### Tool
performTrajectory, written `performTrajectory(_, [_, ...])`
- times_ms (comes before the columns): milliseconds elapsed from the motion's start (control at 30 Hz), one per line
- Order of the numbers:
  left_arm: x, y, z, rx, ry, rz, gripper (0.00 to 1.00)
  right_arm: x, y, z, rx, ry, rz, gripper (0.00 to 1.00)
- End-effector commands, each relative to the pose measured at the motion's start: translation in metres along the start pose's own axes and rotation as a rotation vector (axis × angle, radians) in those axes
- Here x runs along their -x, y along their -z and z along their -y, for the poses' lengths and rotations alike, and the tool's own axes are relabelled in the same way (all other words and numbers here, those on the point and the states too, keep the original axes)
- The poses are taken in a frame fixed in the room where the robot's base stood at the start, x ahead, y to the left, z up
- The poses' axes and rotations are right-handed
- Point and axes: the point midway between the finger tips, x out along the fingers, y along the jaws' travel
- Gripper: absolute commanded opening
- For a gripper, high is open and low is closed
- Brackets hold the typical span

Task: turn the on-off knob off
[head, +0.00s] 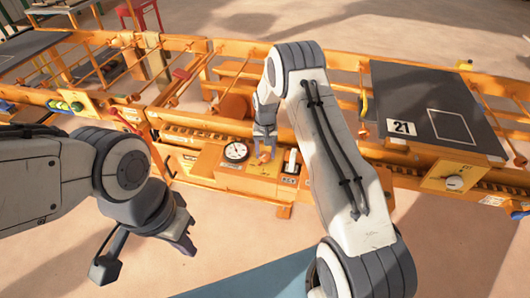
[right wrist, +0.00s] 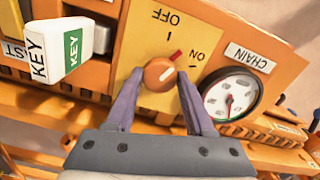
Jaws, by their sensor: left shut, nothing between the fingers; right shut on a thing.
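The orange on-off knob (right wrist: 158,74) sits on a yellow plate (right wrist: 203,32) lettered OFF and ON in the right wrist view. Its red mark (right wrist: 176,56) points to the upper right, between the OFF and ON lettering. My right gripper (right wrist: 160,82) is shut on the knob, with one finger on each side. In the head view my right gripper (head: 264,143) reaches down to the knob (head: 264,155), which is partly hidden by the fingers. My left gripper (head: 184,238) is shut and empty, low on the left, apart from the panel.
A round gauge (head: 236,151) marked CHAIN stands beside the plate. On the other side is a white key switch (right wrist: 88,37) with a green KEY label. A dark board (head: 420,90) marked 21 and another dial (head: 453,183) are to the right. Orange rails run behind.

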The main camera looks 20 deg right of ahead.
Motion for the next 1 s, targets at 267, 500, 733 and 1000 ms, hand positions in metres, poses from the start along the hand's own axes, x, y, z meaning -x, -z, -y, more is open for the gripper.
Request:
performTrajectory(267, [0.0002,0.0,0.0,0.0,0.0,0.0,0.0,0.0013,0.0016,0.0008,0.25,0.001,-0.005,0.0])
performTrajectory(500, [0.0002,0.0,0.0,0.0,0.0,0.0,0.0,0.0014,0.0019,0.0008,0.417,0.001,-0.006,0.0])
performTrajectory(733, [0.0002,0.0,0.0,0.0,0.0,0.0,0.0,0.0015,0.0021,0.0009,0.514,0.001,-0.007,0.0])
performTrajectory(1000, [0.0002,0.0,0.0,0.0,0.0,0.0,0.0,0.0016,0.0023,0.001,0.556,0.0,-0.008,0.0])
